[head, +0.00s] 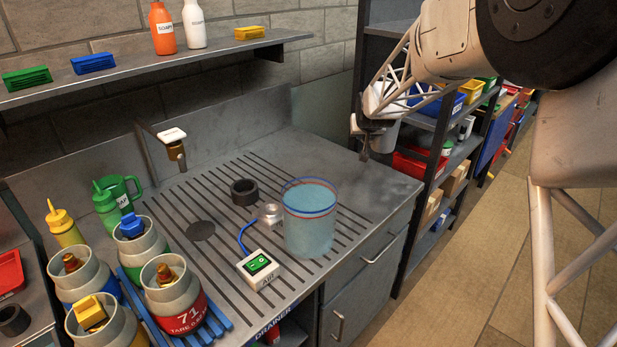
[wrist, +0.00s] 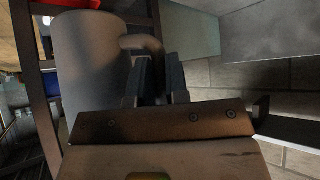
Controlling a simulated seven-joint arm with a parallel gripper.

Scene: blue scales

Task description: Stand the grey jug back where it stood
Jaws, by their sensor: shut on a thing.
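The grey jug (wrist: 88,62) fills the left of the wrist view, with its handle (wrist: 145,45) toward my fingers. My gripper (wrist: 158,82) is shut on the handle. In the head view my gripper (head: 372,128) is at the right end of the counter, raised above it. The jug (head: 385,138) shows there only partly, as a grey shape beside the fingers. A blurred dark patch, perhaps a shadow, lies on the counter below.
A clear beaker (head: 308,235) of bluish liquid stands on the slatted drainer (head: 330,262), beside a dark ring (head: 244,192) and a white switch box (head: 258,269). A tap (head: 174,145) stands behind. Several labelled pots crowd the left. The counter's right end is clear.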

